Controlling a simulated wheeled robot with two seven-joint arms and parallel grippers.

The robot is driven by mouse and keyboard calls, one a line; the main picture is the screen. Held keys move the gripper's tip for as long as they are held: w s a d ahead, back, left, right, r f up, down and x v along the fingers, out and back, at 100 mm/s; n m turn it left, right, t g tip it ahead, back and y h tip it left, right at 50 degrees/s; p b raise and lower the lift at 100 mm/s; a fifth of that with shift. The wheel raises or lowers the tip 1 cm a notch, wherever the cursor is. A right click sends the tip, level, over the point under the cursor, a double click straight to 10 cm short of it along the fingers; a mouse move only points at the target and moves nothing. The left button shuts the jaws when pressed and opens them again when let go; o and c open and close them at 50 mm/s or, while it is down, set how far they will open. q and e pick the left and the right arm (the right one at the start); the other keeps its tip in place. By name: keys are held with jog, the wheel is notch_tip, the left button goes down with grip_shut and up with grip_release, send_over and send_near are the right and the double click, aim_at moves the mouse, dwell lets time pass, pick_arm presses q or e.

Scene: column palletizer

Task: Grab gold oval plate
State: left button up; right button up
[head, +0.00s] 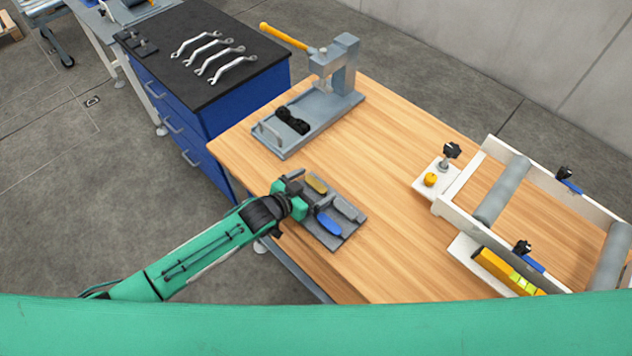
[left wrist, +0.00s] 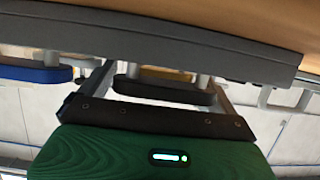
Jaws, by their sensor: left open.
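The gold oval plate (head: 317,184) lies on a grey tray (head: 324,242) at the left edge of the wooden table. A blue oval plate (head: 328,222) and a grey one (head: 349,208) are on the same tray. My left gripper (head: 293,184) is open at the tray's left side, close to the gold plate. In the left wrist view, the gold plate (left wrist: 168,74) shows partly behind a dark oval piece (left wrist: 160,92) between the open fingers of my left gripper (left wrist: 162,82). The blue plate (left wrist: 35,71) is to the left there. My right gripper is not in view.
A grey press (head: 322,102) with a yellow-handled lever stands behind the tray. A white roller frame (head: 462,188) occupies the table's right. A blue cabinet (head: 240,97) with several wrenches on top stands at the back left. The table's middle is clear.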

pick_arm(q)
jog(key=c, duration=1.1)
jog(key=shift+r, duration=0.15)
